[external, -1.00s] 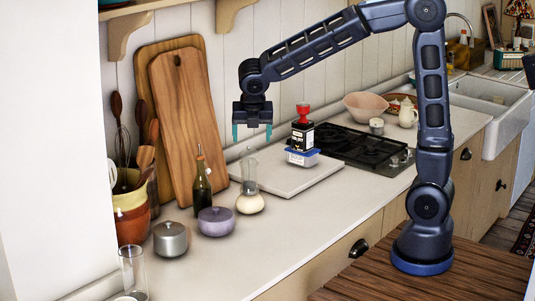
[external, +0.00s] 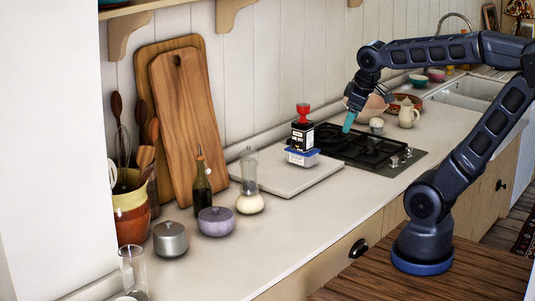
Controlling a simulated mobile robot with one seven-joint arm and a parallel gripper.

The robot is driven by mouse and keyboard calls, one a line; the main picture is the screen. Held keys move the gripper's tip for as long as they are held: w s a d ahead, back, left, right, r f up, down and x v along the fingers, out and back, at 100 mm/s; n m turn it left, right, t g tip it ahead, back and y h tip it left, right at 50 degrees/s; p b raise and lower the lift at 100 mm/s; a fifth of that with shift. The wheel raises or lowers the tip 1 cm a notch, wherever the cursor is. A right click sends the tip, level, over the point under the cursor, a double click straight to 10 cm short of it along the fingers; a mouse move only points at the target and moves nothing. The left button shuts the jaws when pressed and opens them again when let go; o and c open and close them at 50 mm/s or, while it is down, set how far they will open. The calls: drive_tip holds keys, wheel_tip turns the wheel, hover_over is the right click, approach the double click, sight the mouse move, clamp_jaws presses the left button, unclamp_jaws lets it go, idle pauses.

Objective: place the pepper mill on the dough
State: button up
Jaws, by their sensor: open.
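The pepper mill (external: 249,171), grey and clear-looking, stands upright near the front left corner of the pale board. Its lower end meets the top of the dough (external: 250,205), a round cream lump on the counter; it looks set on the dough, though this one view cannot fully rule out it being just behind. My gripper (external: 348,121) is open and empty, tilted over the hob, well to the right of the mill and dough. One of its teal fingers shows clearly.
A dark bottle (external: 201,188), a purple pot (external: 218,222) and a metal pot (external: 170,239) stand left. The front counter strip is clear.

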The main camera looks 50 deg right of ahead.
drive_tip(key=s+m, duration=0.2)
drive_tip(key=s+d+f+m, duration=0.1)
drive_tip(key=shift+s+m+y, duration=0.3)
idle(1.1)
